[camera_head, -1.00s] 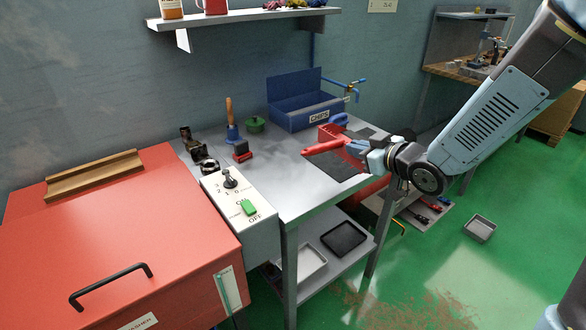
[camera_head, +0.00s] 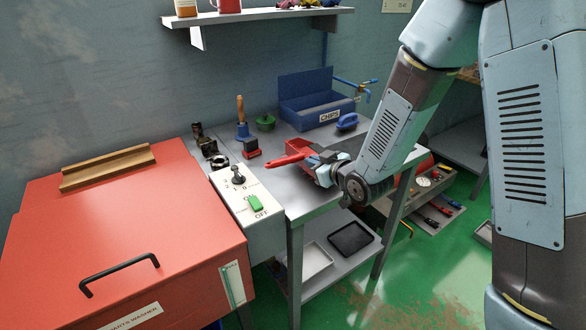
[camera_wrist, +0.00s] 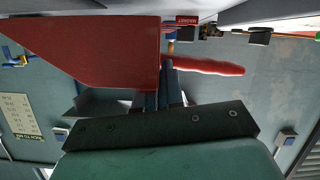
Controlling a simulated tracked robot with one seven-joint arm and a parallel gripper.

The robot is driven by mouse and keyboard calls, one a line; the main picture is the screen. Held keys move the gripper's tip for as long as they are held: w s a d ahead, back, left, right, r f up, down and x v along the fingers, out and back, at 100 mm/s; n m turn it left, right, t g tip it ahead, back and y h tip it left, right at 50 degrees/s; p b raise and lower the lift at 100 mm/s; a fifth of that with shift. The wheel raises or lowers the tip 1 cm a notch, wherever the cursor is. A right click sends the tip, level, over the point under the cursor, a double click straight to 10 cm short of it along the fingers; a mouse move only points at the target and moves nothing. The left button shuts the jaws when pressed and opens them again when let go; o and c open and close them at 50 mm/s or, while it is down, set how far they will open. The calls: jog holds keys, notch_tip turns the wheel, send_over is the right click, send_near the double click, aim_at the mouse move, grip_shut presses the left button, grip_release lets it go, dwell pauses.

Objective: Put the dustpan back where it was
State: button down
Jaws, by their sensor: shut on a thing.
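The red dustpan is in my gripper (camera_head: 325,173), over the front right part of the grey bench. Its handle (camera_head: 284,161) points left, and its pan (camera_head: 306,147) is partly hidden behind my wrist. In the wrist view the pan (camera_wrist: 90,45) fills the upper left and the handle (camera_wrist: 208,66) reaches right. My fingers (camera_wrist: 164,90) are shut on the dustpan between these parts. I cannot tell whether the dustpan touches the bench.
The blue CHIPS box (camera_head: 321,117) stands at the bench's back, with a blue brush (camera_head: 347,122) beside it. A wooden-handled tool (camera_head: 241,120), a green pot (camera_head: 266,122) and a red-black block (camera_head: 251,149) stand left. The red parts washer (camera_head: 130,220) is at far left.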

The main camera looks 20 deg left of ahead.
aim_at(309, 170)
jog(key=shift+f, duration=1.6)
jog(key=shift+w+f, duration=0.1)
jog(key=shift+f, duration=0.1)
jog(key=c, duration=1.3)
grip_release()
jog(key=shift+f, duration=0.1)
jog(key=shift+o, duration=0.2)
